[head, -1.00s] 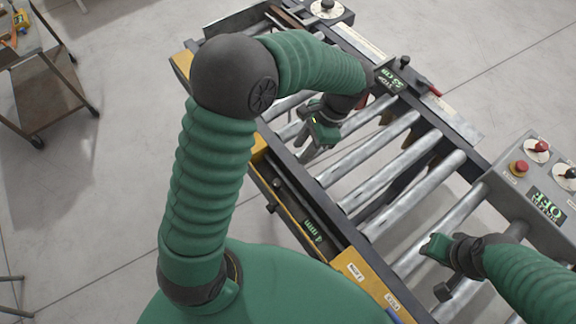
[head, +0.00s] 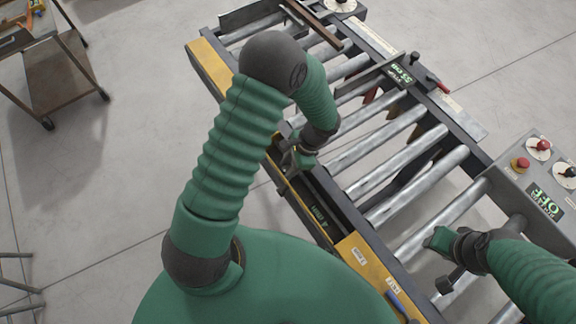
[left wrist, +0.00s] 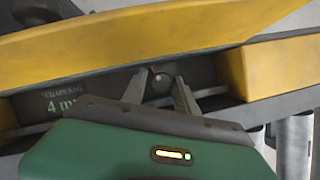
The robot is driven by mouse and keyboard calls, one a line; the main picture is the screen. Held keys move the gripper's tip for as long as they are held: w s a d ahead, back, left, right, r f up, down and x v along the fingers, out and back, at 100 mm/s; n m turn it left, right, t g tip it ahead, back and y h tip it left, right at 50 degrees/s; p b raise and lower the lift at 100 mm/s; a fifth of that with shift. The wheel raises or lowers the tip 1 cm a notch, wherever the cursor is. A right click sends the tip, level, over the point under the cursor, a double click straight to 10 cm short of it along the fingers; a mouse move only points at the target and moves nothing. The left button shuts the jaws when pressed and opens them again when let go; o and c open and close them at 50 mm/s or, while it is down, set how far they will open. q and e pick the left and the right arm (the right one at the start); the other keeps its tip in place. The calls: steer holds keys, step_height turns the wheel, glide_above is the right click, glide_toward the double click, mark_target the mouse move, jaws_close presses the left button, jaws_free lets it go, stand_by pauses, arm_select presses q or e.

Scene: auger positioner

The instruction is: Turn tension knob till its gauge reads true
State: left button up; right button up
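In the left wrist view a dark round knob (left wrist: 162,84) sits in a dark recess between yellow panels. My left gripper (left wrist: 160,88) has its fingers apart, one on each side of this knob; contact is unclear. A green gauge (left wrist: 62,103) left of it shows a "4" and a cut-off unit; its label is too blurred to read surely. In the head view my left gripper (head: 291,163) is at the yellow-sided rail, and the small green gauge (head: 318,217) shows nearby. The knob is hidden there. My right gripper (head: 438,239) hangs over the rollers, its fingers unclear.
The roller conveyor (head: 395,140) runs diagonally, with a green stop readout (head: 402,74) on its crossbar. A grey control box (head: 545,180) at right has a red button, dials and an "OFF" display. A tool cart (head: 75,70) stands at far left.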

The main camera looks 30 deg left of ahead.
arm_select(q)
steer(key=shift+w+f, duration=0.1)
steer(key=shift+w, duration=0.1)
steer(key=c, duration=0.4)
jaws_close()
steer(key=shift+n+g, duration=0.3)
steer(key=shift+n, duration=0.4)
steer(key=n+h, duration=0.1)
steer(key=n, duration=0.2)
steer(key=shift+w+a+g, duration=0.1)
steer(key=shift+a+g, duration=0.05)
steer(key=shift+g, duration=0.15)
steer(key=shift+o, duration=2)
jaws_free()
steer(key=shift+w+r, duration=0.2)
steer(key=shift+r, duration=0.3)
steer(key=b+v, duration=0.2)
steer(key=v, duration=1.4)
steer(key=shift+a, duration=0.2)
